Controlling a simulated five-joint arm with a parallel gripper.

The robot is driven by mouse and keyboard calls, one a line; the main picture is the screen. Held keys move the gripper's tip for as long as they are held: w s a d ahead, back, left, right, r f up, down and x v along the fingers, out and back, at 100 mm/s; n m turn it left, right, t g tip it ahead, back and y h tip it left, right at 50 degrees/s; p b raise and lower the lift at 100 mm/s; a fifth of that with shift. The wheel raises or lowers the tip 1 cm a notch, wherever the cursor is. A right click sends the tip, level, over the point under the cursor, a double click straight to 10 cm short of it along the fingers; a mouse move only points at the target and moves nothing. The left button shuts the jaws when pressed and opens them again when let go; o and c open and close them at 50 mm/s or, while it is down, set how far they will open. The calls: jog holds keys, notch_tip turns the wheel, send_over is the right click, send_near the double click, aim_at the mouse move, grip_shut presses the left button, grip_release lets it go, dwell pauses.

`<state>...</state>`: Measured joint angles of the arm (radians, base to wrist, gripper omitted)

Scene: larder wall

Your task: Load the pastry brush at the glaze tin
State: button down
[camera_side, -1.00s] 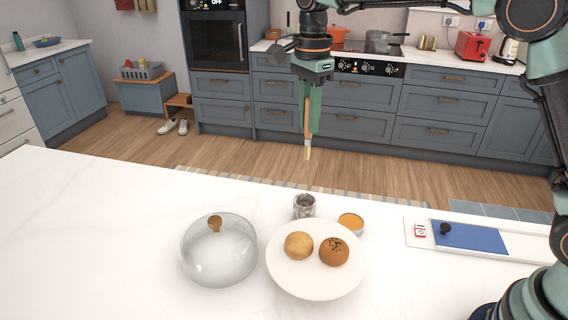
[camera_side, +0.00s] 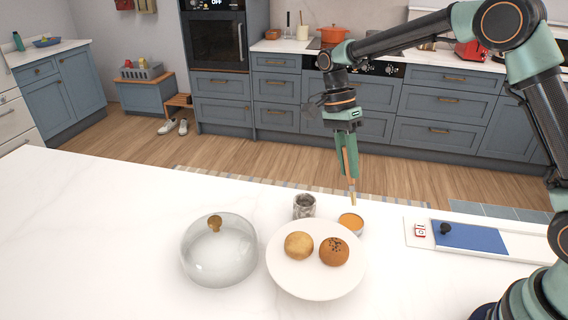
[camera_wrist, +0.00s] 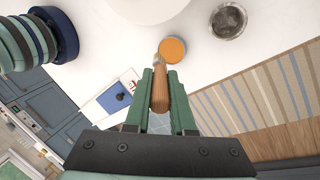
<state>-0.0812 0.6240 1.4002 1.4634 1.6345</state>
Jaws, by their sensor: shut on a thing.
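My gripper (camera_side: 347,160) is shut on the wooden handle of the pastry brush (camera_side: 352,188), which hangs bristles down. In the side view the bristle tip is just above the glaze tin (camera_side: 351,222), a small round tin of orange glaze; the tip looks slightly apart from the glaze. The wrist view shows the brush (camera_wrist: 159,92) between my fingers, with the glaze tin (camera_wrist: 172,49) just beyond its tip. The bristles are small and partly hidden there by the ferrule.
A white plate (camera_side: 316,286) with two buns stands in front of the tin. A grey metal cup (camera_side: 304,206) is left of the tin. A glass dome (camera_side: 219,255) with a wooden knob is further left. A white board with a blue pad (camera_side: 470,237) lies to the right.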

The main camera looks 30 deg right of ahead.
jog(key=shift+f, duration=2.55)
jog(key=shift+f, duration=0.5)
jog(key=shift+r, duration=0.1)
jog(key=shift+r, duration=3.45)
